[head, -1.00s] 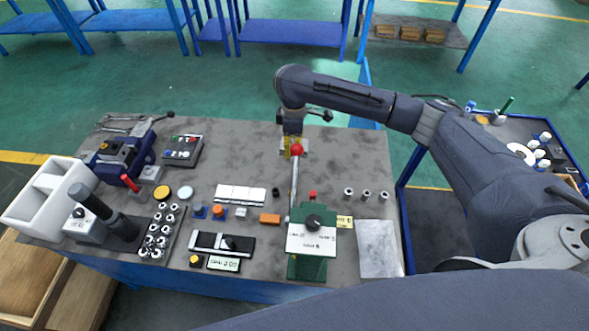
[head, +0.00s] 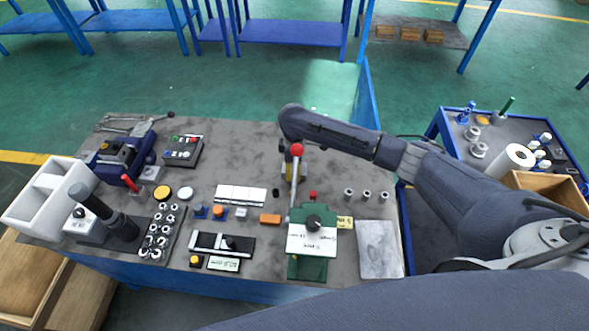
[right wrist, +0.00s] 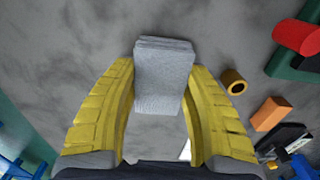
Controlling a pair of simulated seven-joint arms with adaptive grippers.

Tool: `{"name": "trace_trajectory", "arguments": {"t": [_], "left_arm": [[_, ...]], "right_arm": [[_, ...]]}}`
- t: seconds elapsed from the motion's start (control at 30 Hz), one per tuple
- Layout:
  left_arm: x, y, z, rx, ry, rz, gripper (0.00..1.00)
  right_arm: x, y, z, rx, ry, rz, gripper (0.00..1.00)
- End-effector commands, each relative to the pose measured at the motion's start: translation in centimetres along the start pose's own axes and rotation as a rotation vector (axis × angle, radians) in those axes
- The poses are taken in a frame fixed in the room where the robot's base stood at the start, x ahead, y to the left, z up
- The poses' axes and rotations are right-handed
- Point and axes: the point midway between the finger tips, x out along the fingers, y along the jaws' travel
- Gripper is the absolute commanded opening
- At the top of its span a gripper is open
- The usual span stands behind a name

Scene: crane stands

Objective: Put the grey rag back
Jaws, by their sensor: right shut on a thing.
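The grey rag (right wrist: 164,75) is a small folded grey block between the yellow fingers of my right gripper (right wrist: 162,95) in the right wrist view. The fingers are shut on its sides. In the head view my right gripper (head: 291,172) points down over the middle of the table, behind the green press with the red-knobbed lever. The rag is hidden there by the gripper and lever. I cannot tell how high it is above the table. My left gripper is not in view.
The green press (head: 312,235) with its upright lever stands close in front of the gripper. A pale grey plate (head: 379,248) lies at the table's right front. Metal cylinders (head: 366,195) stand behind it. An orange block (head: 270,218) lies left of the press. The table's back middle is clear.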

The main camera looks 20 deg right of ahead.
Motion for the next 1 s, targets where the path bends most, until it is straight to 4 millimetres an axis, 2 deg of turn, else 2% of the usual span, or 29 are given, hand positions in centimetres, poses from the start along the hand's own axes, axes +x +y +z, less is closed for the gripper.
{"name": "trace_trajectory", "arguments": {"t": [0.47, 0.5, 0.67, 1.0], "left_arm": [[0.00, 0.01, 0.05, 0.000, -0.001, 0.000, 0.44], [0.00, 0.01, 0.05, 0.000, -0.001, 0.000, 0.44], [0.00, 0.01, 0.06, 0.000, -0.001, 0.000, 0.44], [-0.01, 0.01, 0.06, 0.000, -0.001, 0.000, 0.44]], "right_arm": [[0.54, 0.04, 0.02, 0.001, 0.000, 0.000, 0.19], [0.60, 0.04, 0.01, 0.001, 0.000, 0.000, 0.49], [0.56, 0.04, 0.01, 0.001, 0.000, 0.000, 0.67], [0.19, 0.08, 0.01, 0.000, 0.001, 0.001, 0.68]]}}
